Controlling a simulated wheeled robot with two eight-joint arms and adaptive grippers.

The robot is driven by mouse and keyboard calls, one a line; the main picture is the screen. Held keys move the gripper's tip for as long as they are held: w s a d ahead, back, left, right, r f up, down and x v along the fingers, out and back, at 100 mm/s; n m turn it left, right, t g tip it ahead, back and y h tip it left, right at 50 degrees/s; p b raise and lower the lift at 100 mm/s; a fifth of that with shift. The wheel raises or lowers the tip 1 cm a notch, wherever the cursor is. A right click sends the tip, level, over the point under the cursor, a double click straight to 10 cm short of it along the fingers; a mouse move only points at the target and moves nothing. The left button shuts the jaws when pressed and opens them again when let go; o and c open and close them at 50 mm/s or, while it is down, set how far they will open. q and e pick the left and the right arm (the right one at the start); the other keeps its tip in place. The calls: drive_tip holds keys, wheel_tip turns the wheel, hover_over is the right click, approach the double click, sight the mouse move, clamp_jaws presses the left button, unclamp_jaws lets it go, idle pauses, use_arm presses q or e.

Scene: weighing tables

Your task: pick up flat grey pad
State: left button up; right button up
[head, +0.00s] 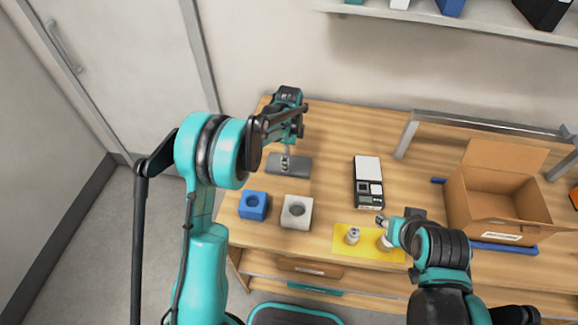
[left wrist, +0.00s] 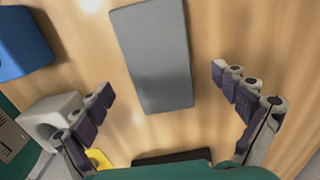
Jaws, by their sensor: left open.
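The flat grey pad (head: 303,166) lies on the wooden table toward the back left. In the left wrist view the pad (left wrist: 155,55) is a plain grey rectangle, bare on top, with a soft shadow on it. My left gripper (head: 286,158) is over the pad in the head view. In the left wrist view its fingers (left wrist: 165,82) are spread wide, one each side of the pad, with clear gaps and nothing held. My right gripper (head: 394,228) is at the yellow mat beside a small metal piece (head: 385,243); its jaws are too small to read.
A blue block (head: 253,205) and a white block (head: 297,212) with holes stand in front of the pad. A scale (head: 368,182) is to the right. A yellow mat (head: 343,244) carries small metal pieces. An open cardboard box (head: 497,212) stands at the right.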

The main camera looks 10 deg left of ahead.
use_arm(q)
wheel_tip(320, 180, down, 3)
drive_tip(key=shift+f, duration=0.1)
drive_tip(key=c, duration=0.9)
drive_tip(key=shift+o, duration=0.2)
drive_tip(key=shift+r, duration=0.25)
